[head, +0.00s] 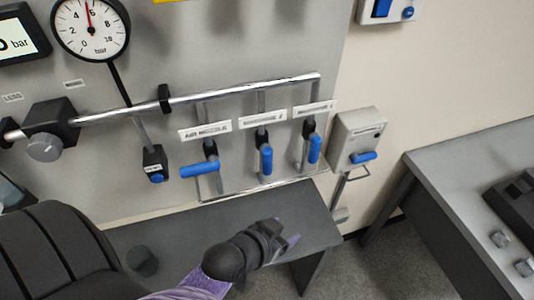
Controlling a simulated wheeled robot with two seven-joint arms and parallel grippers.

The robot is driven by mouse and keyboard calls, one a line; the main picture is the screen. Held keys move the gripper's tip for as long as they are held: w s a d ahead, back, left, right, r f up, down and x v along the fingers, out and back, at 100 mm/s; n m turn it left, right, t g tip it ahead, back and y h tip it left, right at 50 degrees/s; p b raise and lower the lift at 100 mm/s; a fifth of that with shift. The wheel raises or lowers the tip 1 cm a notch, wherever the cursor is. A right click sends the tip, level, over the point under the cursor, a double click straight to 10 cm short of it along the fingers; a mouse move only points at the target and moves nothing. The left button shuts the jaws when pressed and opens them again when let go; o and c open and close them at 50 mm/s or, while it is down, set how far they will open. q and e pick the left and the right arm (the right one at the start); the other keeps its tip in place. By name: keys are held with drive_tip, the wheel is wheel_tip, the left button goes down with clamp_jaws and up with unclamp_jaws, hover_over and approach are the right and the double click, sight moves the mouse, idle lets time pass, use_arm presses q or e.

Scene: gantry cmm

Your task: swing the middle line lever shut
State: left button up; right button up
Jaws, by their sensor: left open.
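The middle line lever (266,160) has a blue handle that hangs straight down, in line with its vertical pipe, under the middle white label. The left lever (198,169) has its blue handle turned out sideways to the left, across its pipe. The right lever (314,149) hangs down along its pipe. My left gripper (284,238) is open and empty, below and slightly right of the middle lever, in front of the dark bench top. It is apart from all the levers. My right gripper is not in view.
A steel pipe (240,92) runs above the levers, with a pressure gauge (91,28) at upper left. A grey box with a blue lever (363,156) is on the wall at right. A dark bench (190,232) lies below the panel. Another table (460,180) stands at right.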

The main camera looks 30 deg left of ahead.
use_arm(q)
drive_tip(key=w+a+r+n+t+y, duration=0.1)
drive_tip(key=w+a+n+t, duration=0.1)
drive_tip(key=w+t, duration=0.15)
drive_tip(key=n+t+y, duration=0.3)
drive_tip(key=y, duration=0.3)
approach(266, 168)
drive_tip(key=w, duration=0.2)
drive_tip(key=x, duration=0.9)
drive_tip(key=shift+w+a+b, duration=0.1)
drive_tip(key=shift+a+b, duration=0.2)
drive_tip(key=shift+a, duration=0.1)
drive_tip(key=shift+c, duration=0.2)
clamp_jaws()
